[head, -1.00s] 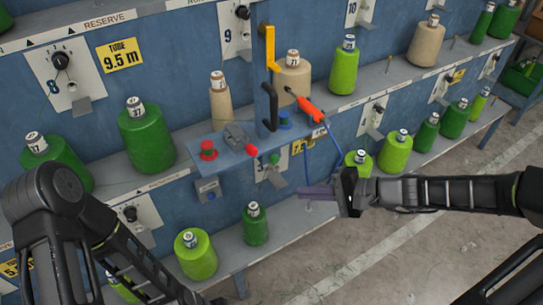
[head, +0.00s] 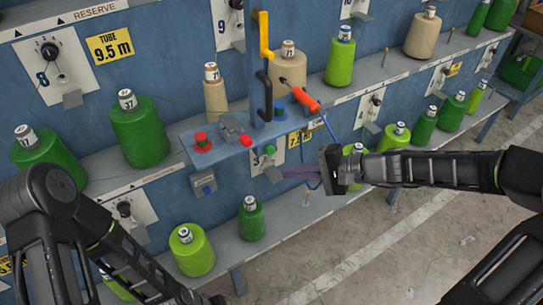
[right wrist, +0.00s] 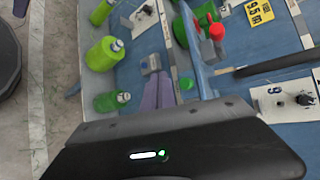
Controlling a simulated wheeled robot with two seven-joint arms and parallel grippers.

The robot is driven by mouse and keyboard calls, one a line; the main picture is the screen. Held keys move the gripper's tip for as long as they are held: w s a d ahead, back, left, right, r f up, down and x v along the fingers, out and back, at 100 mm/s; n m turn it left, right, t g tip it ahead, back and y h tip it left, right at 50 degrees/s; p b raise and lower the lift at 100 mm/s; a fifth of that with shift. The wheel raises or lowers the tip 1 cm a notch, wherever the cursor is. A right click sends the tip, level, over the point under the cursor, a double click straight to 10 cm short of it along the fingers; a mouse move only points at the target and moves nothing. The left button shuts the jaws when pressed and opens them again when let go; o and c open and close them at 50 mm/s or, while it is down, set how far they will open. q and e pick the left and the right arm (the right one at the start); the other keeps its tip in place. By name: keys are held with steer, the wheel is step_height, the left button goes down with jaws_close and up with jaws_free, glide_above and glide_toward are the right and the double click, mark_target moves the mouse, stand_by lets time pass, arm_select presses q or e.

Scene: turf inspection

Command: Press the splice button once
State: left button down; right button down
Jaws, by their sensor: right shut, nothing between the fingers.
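A blue bracket (head: 222,151) juts from the rack. On it sit a red mushroom button (head: 202,142), a grey device with a red end (head: 232,129) and a blue button (head: 279,107). I cannot read which one is the splice button. My right gripper (head: 288,171) is shut and empty, its purple fingers pointing left, below and right of the bracket. My left gripper is out of view.
Green and beige yarn cones stand on both shelves, including a light green cone (head: 191,251) and a dark green cone (head: 251,219) below the bracket. An orange-red tool (head: 304,98) with a blue cord hangs beside a yellow hook (head: 265,35). Concrete floor (head: 400,250) is free at right.

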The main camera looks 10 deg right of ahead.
mark_target(270, 151)
steer(key=shift+w+a+b, duration=0.2)
steer(key=shift+w+a, duration=0.05)
steer(key=shift+w, duration=0.45)
steer(key=shift+w+a+b, duration=0.25)
steer(key=shift+w+a, duration=0.05)
steer(key=shift+w, duration=0.35)
steer(key=shift+w+a+b, duration=0.2)
steer(key=shift+w+a, duration=0.05)
steer(key=shift+w, duration=0.45)
steer(key=shift+w+a, duration=0.1)
steer(key=shift+w, duration=0.05)
stand_by(0.4)
steer(key=shift+w, duration=0.25)
steer(key=shift+w+a, duration=0.25)
steer(key=shift+w, duration=0.25)
stand_by(1.0)
steer(key=shift+s, duration=0.1)
steer(key=shift+s+d, duration=0.35)
steer(key=shift+s, duration=0.45)
